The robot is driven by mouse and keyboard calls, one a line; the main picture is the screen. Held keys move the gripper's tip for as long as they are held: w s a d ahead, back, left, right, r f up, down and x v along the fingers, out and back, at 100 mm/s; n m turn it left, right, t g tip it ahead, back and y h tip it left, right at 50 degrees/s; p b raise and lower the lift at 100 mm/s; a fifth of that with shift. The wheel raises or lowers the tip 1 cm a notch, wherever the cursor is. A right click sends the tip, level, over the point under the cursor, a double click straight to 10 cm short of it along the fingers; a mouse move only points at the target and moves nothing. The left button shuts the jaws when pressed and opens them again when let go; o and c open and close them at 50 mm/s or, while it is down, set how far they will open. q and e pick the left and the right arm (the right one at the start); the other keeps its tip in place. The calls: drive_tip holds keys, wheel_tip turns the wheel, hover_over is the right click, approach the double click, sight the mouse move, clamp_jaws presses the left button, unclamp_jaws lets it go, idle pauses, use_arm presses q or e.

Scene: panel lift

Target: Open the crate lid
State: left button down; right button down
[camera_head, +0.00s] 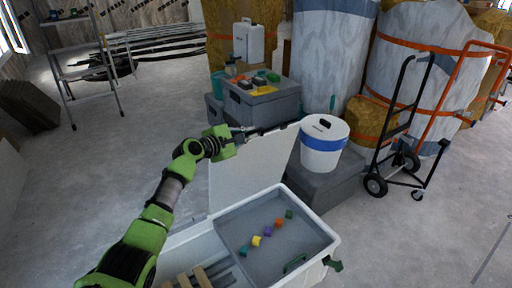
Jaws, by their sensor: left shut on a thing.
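The white crate (327,232) stands open at the bottom centre. Its pale lid (245,175) is raised and stands roughly upright along the far side. My left arm reaches in from the lower left. My left gripper (248,131) is shut on the lid at its upper edge; its fingertips are small in this view. A grey tray (235,217) fills the right part of the crate and holds several small coloured blocks (267,231). Wooden strips (202,277) show in the left part. My arm hides some of the crate's left side. My right gripper is out of view.
A white bucket with a blue band (320,158) stands on a grey box (325,187) right behind the crate. A grey toolbox (262,104) is behind the lid. A hand truck (392,130) stands at the right.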

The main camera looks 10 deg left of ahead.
use_arm(q)
drive_tip(key=shift+w+a+r, duration=0.2)
drive_tip(key=shift+w+a, duration=0.25)
drive_tip(key=shift+w, duration=0.15)
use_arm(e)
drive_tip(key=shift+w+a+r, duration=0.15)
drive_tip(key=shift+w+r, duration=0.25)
use_arm(q)
drive_tip(key=c, duration=2.2)
unclamp_jaws()
drive_tip(key=shift+o, duration=0.2)
drive_tip(key=shift+s+a+f, duration=0.1)
